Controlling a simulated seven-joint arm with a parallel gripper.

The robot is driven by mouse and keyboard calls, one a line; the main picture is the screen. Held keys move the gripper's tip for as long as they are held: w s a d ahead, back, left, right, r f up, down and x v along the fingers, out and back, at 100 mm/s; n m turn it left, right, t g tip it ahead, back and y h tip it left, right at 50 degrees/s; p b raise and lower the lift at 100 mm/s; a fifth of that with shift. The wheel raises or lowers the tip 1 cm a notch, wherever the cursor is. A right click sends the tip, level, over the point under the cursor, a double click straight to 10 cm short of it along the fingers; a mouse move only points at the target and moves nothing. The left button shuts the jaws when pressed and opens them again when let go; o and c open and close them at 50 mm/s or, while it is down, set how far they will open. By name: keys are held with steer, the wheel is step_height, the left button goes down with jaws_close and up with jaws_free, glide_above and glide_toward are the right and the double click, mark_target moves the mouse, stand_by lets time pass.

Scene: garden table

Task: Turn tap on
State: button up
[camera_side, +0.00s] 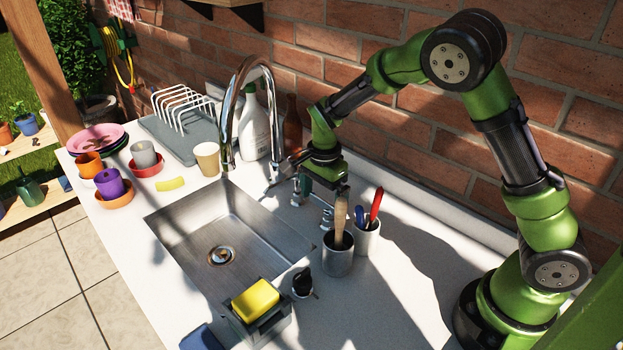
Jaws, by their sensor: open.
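The tap is a chrome gooseneck (231,110) that arches over the left back part of the metal sink (195,215). My gripper (300,185) is open and low over the counter behind the sink, to the right of the tap's base. Its fingers are small and partly merge with the chrome fittings behind them. I cannot tell whether they touch the handle. No water stream shows under the spout.
Two utensil cups (338,258) stand right of the sink, close to my gripper. A yellow sponge (255,300) sits in a holder at the front. A white bottle (254,130), dish rack (180,120) and stacked cups (110,185) stand at the left.

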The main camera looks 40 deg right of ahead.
steer(key=shift+c, duration=0.3)
steer(key=c, duration=0.7)
steer(key=shift+n, duration=0.3)
steer(key=n, duration=0.2)
steer(key=shift+a+n, duration=0.3)
steer(key=shift+n, duration=0.1)
steer(key=n, duration=0.3)
steer(key=shift+s+a+n, duration=0.2)
steer(key=shift+a+n, duration=0.1)
steer(key=n, duration=0.6)
steer(key=shift+s+a, duration=0.35)
steer(key=shift+s, duration=0.05)
